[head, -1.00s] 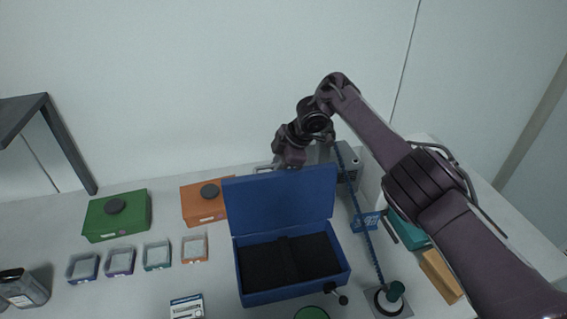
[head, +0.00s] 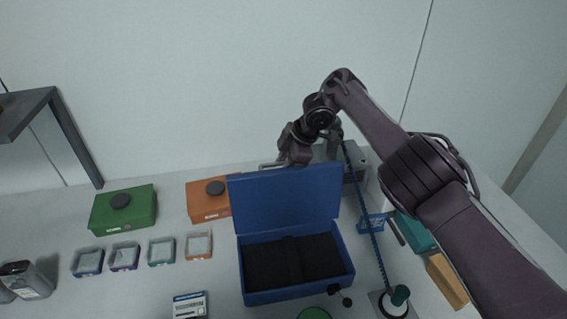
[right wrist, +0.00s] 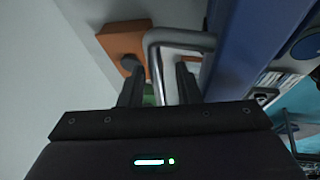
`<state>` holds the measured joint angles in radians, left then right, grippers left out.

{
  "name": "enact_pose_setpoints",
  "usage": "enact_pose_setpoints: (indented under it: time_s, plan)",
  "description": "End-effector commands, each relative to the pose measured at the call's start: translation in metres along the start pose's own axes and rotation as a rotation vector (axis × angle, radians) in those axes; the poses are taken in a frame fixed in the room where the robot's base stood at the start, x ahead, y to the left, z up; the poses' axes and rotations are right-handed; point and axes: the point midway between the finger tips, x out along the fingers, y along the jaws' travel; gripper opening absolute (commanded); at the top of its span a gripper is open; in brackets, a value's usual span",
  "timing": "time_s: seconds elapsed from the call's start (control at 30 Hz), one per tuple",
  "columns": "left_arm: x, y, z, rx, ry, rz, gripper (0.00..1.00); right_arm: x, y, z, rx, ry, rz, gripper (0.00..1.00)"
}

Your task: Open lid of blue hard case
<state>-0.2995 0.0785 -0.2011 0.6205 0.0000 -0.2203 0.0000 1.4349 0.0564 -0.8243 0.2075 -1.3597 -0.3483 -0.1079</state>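The blue hard case (head: 300,292) stands on the table with its lid (head: 288,200) raised, leaning upright at the back edge. Its black foam interior (head: 292,260) is exposed. My right arm reaches over from the right, and its gripper (head: 292,160) is behind the lid's top edge, its fingers mostly hidden there. In the right wrist view the gripper (right wrist: 160,85) has its fingers apart. A grey metal bar handle (right wrist: 180,38) shows between and beyond them, and the blue lid (right wrist: 245,50) lies to the right. My left gripper is not in view.
An orange case (head: 208,206) and a green case (head: 124,212) stand left of the blue case, with several small trays (head: 161,252) in front. A blue chain-like strip (head: 369,225), a teal box (head: 415,233) and a round-based stand (head: 396,302) are to the right. A wall is behind.

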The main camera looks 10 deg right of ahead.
Motion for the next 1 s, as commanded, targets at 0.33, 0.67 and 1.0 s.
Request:
enact_pose_setpoints:
  time_s: [0.33,0.67,1.0]
  plan:
    - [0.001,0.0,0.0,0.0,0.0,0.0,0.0,-0.005,0.001,0.0,0.0,0.002,0.003,0.32]
    - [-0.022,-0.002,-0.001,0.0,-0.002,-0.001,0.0,-0.057,0.003,-0.002,-0.001,-0.001,0.003,0.32]
    - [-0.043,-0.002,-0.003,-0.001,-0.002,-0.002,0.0,-0.079,0.001,0.0,0.0,0.0,0.001,0.32]
